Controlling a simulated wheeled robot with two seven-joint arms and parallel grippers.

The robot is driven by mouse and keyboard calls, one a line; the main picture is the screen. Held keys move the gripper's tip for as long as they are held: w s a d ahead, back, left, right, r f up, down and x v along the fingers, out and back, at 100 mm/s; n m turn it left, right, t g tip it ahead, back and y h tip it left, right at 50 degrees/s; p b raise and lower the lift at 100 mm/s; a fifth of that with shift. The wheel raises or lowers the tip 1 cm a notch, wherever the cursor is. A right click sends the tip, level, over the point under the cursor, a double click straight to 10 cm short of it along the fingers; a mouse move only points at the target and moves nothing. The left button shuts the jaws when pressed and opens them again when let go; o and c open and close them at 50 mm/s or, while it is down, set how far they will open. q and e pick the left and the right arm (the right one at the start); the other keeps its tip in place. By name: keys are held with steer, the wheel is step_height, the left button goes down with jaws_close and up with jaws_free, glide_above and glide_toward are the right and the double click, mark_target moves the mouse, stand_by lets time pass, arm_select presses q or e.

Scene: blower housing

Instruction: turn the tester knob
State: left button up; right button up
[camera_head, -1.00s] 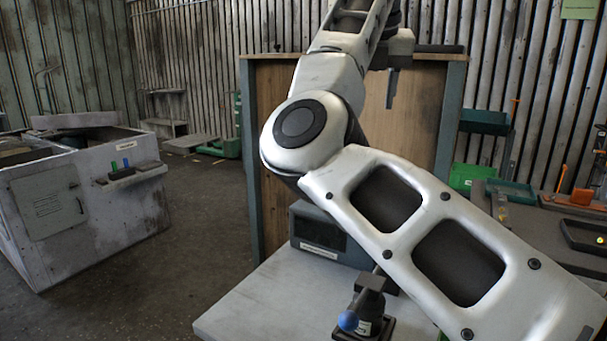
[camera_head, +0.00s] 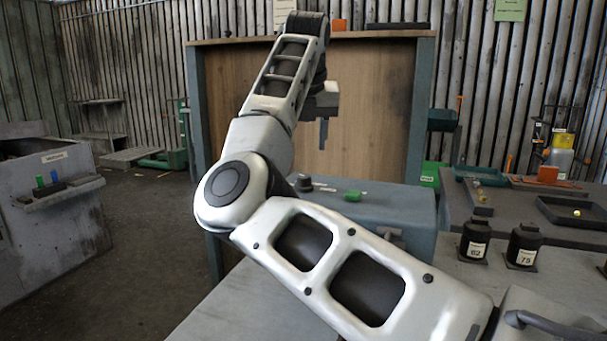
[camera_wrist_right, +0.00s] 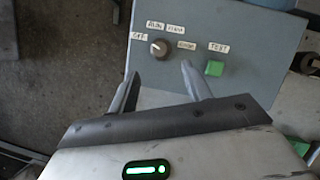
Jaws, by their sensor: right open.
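The tester is a blue-grey box (camera_head: 390,207) on the bench, partly hidden behind my right arm in the head view. Its round dark knob (camera_head: 303,183) stands on top, left of a green button (camera_head: 353,195). In the right wrist view the knob (camera_wrist_right: 159,48) sits among small labels, one reading OFF at its left; its pale mark seems to point up-left. The green button (camera_wrist_right: 214,68) is under a TEST label. My right gripper (camera_wrist_right: 160,70) is open and empty, its fingertips short of the knob in the picture, the knob lying between their lines. In the head view this gripper (camera_head: 323,132) hangs above the tester.
A wooden panel in a grey frame (camera_head: 370,110) stands behind the tester. Two black bottles marked 62 (camera_head: 474,240) and 75 (camera_head: 523,245) stand to the right, before a dark tray (camera_head: 575,214). A grey cabinet (camera_head: 55,220) stands at left, with open floor between.

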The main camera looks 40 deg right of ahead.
mark_target(304, 177)
steer(key=x, duration=0.8)
steer(key=shift+d+f, duration=0.1)
steer(key=shift+f, duration=0.25)
steer(key=c, duration=1)
